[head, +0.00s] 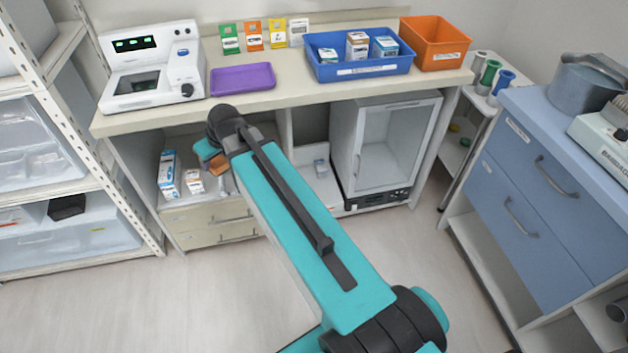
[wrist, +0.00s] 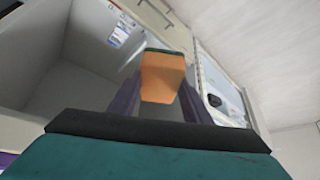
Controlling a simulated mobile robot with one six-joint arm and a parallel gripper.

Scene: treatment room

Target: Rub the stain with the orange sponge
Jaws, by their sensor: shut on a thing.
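The orange sponge (wrist: 162,76) has a dark green layer along one edge. In the wrist view it sits between the two dark fingers of my gripper (wrist: 160,100), which is shut on it. In the head view a small part of the sponge (head: 219,165) shows beside my gripper (head: 213,158), at the open left compartment under the counter. My own arm hides part of the gripper and that compartment. I cannot make out a stain in either view.
Small boxes (head: 169,174) stand in the left compartment. The counter (head: 300,94) above holds a white device (head: 150,68), a purple tray (head: 243,79), a blue bin (head: 360,70) and an orange bin (head: 436,43). The floor in front is clear.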

